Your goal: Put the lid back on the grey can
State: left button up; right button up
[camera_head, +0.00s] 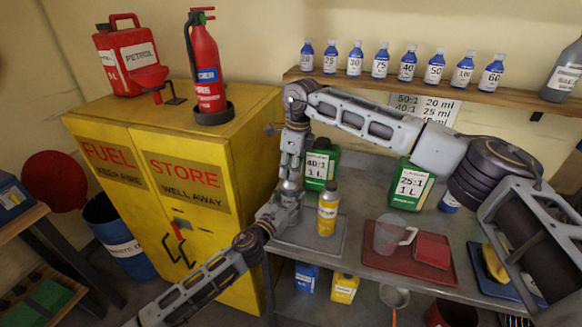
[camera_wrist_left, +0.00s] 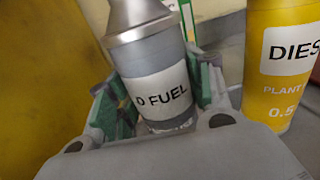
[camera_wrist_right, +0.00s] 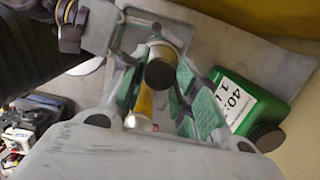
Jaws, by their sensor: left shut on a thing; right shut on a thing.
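The grey can (camera_wrist_left: 160,80), labelled FUEL, has a silver shoulder and neck; its top is cut off in the left wrist view. My left gripper (camera_head: 284,203) is shut on the can's body, its green pads on either side. My right gripper (camera_head: 291,172) points down from directly above and is shut on the dark round lid (camera_wrist_right: 160,72), which sits between its pads in the right wrist view. In the head view the grippers mostly hide the can and lid. I cannot tell whether the lid touches the neck.
A yellow bottle (camera_head: 327,212) stands on a grey mat just right of the grippers. Green 40:1 (camera_head: 318,168) and 25:1 (camera_head: 408,187) containers stand behind. A red tray (camera_head: 440,272) holds a clear jug (camera_head: 388,238). The yellow fuel cabinet (camera_head: 240,155) stands close on the left.

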jog(key=shift+f, duration=0.3)
